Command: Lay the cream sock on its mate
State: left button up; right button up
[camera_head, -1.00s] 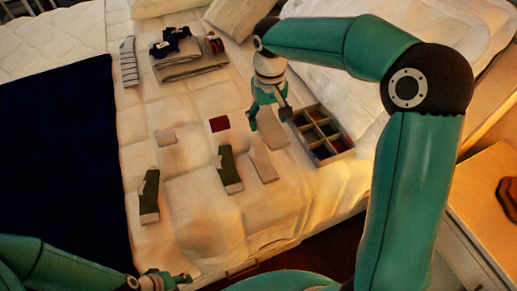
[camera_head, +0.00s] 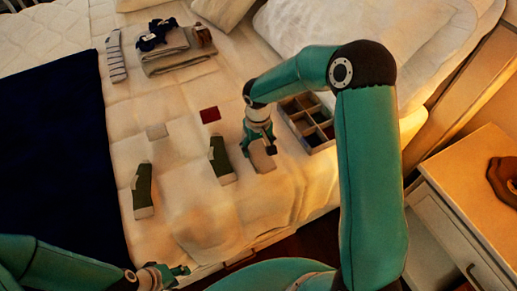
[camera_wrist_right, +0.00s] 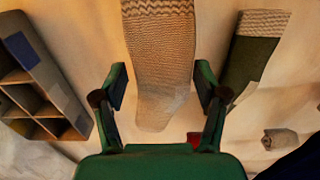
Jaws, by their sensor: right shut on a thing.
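The cream sock (camera_head: 263,160) is at the right gripper (camera_head: 261,146), low over the bed near the compartment box. In the right wrist view the cream sock (camera_wrist_right: 158,60) runs between the two green fingers (camera_wrist_right: 158,88), ribbed cuff at the top and toe toward the palm. The right gripper is shut on it. Only one cream sock outline shows; its mate is not seen apart from it, and I cannot tell whether the two touch. My left gripper (camera_head: 178,271) is low at the bed's front edge, away from the socks; its jaw opening is unclear.
Two green socks with pale cuffs lie left of it, one close by (camera_head: 221,160) and one further left (camera_head: 143,192). A compartment box (camera_head: 290,112) stands right. A red cloth (camera_head: 210,115), pale cloth (camera_head: 157,131), striped sock (camera_head: 116,57) and folded grey stack (camera_head: 180,62) lie beyond.

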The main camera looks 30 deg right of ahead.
aim_at(258, 148)
jog(key=shift+f, duration=0.9)
jog(key=o, duration=0.9)
jog(key=shift+f, duration=0.1)
jog(key=shift+r, duration=0.2)
notch_tip(258, 148, up, 12)
jog(key=shift+f, duration=0.1)
